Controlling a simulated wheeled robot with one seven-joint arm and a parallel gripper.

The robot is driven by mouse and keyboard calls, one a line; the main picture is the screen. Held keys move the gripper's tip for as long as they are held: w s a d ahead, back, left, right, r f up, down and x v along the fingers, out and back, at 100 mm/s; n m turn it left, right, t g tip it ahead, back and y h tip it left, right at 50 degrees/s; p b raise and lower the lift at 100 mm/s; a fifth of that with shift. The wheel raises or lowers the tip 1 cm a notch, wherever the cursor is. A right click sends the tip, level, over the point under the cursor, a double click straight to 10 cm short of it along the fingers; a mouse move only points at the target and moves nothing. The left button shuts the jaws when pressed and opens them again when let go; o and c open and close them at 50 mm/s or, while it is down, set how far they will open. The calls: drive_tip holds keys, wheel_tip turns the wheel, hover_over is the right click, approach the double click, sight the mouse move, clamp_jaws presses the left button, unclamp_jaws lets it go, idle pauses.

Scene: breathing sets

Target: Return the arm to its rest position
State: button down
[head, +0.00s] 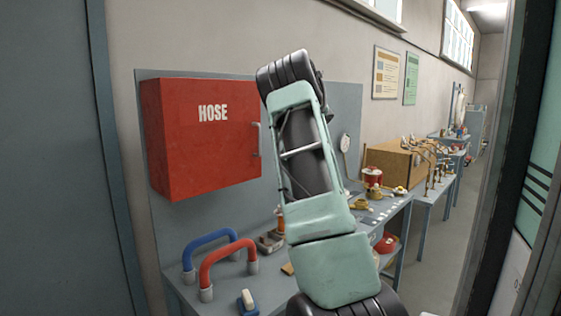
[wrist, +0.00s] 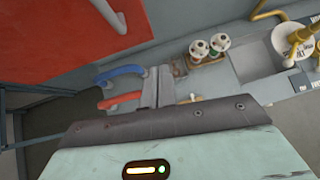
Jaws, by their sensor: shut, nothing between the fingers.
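My pale green and black arm (head: 318,215) rises in the middle of the head view, in front of the grey wall panel and the workbench. Its gripper is hidden in the head view. In the wrist view my gripper (wrist: 158,76) shows past the dark wrist edge, its two grey fingers together with nothing between them. It appears above the bench area, close in the picture to the blue and red handles; the true distance is hard to tell.
A red HOSE cabinet (head: 200,140) hangs at left. Blue (head: 210,240) and red (head: 228,250) handles stand on the bench below. Brass fittings (head: 372,190) and a wooden box (head: 395,164) sit farther right. A door frame (head: 500,150) bounds the right; open floor (head: 440,245) lies between.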

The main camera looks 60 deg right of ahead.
sight(233, 149)
drive_tip(key=shift+s+a+r, duration=0.1)
drive_tip(key=shift+s+r, duration=0.1)
